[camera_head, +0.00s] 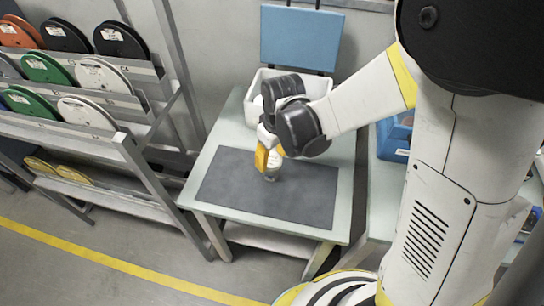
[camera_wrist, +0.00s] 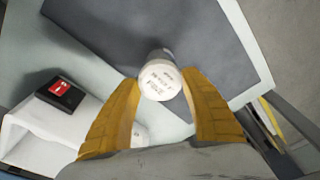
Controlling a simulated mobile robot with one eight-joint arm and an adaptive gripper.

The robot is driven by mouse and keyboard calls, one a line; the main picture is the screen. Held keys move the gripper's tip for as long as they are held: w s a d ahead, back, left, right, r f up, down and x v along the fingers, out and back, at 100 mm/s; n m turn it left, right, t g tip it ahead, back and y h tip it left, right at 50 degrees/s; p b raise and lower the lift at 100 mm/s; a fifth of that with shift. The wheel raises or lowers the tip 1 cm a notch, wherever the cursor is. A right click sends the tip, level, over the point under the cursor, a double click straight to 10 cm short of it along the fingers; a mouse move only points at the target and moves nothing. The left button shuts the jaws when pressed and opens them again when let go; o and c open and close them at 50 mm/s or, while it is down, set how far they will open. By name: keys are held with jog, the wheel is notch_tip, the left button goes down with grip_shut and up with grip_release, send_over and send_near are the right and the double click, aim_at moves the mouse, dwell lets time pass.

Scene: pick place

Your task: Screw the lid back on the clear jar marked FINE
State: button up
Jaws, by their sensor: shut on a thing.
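A white round lid (camera_wrist: 161,80) with small dark print on top sits between the two yellow fingers of my gripper (camera_wrist: 162,84) in the wrist view. My gripper is shut on the lid. A bit of the clear jar (camera_wrist: 167,53) shows just beyond the lid. In the head view my gripper (camera_head: 268,160) points down over the dark mat, with the jar (camera_head: 271,177) low beneath its fingers. The jar looks upright on the mat. I cannot tell whether the lid is seated on it, and its marking is not readable.
The dark mat (camera_head: 225,190) covers most of the pale table (camera_head: 205,150) and is clear around the jar. A white bin (camera_head: 325,84) stands at the table's back. A blue bin (camera_head: 393,141) is to the right. A spool rack (camera_head: 120,140) stands at the left.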

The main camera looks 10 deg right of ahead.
jog(key=shift+f, duration=0.2)
dwell(0.5)
jog(key=shift+m+b, duration=0.3)
jog(key=shift+m, duration=1.7)
jog(key=m, duration=0.4)
jog(key=shift+h+b, duration=0.3)
jog(key=shift+h, duration=0.1)
jog(key=shift+m, duration=0.3)
jog(key=m, duration=0.3)
jog(key=shift+h, duration=0.3)
